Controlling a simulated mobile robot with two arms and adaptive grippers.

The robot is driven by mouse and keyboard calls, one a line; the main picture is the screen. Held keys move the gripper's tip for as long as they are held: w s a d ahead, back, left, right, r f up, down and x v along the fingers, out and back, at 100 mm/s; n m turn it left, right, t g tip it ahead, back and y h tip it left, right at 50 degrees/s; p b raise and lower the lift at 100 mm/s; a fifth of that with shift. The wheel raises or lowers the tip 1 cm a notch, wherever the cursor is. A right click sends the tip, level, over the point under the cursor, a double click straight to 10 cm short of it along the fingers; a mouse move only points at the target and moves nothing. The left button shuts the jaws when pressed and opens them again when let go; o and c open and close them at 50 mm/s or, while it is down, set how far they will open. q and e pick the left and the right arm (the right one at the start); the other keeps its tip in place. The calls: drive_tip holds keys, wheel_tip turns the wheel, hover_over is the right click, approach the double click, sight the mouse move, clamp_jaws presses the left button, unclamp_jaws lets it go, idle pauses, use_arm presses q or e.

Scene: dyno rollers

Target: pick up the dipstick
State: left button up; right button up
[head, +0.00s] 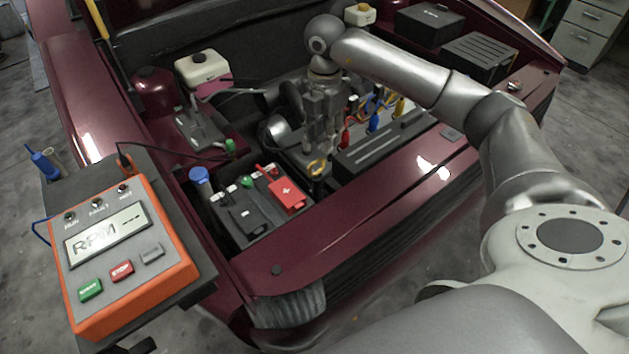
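The dipstick's yellow ring handle (317,168) shows in the engine bay, right of the red-capped battery. The rest of the dipstick is hidden below it. My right gripper (319,150) points down from above, with its fingers just over and behind the yellow ring in the picture. I cannot tell whether the fingers touch the ring or how far apart they are. My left gripper is not in view.
A battery (240,208) with a red terminal cover (287,196) sits left of the ring. A black engine cover (385,150) and coloured plug leads lie to the right. The maroon front panel (370,212) edges the bay. An orange RPM box (140,285) stands at left.

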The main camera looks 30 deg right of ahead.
sight(323, 162)
wheel_tip(323, 162, down, 4)
drive_tip(key=shift+f, duration=0.2)
drive_tip(key=f, duration=0.2)
drive_tip(key=f+p, duration=0.1)
drive_tip(key=f, duration=0.2)
drive_tip(key=shift+w+d, duration=0.15)
drive_tip(key=shift+d, duration=0.05)
clamp_jaws()
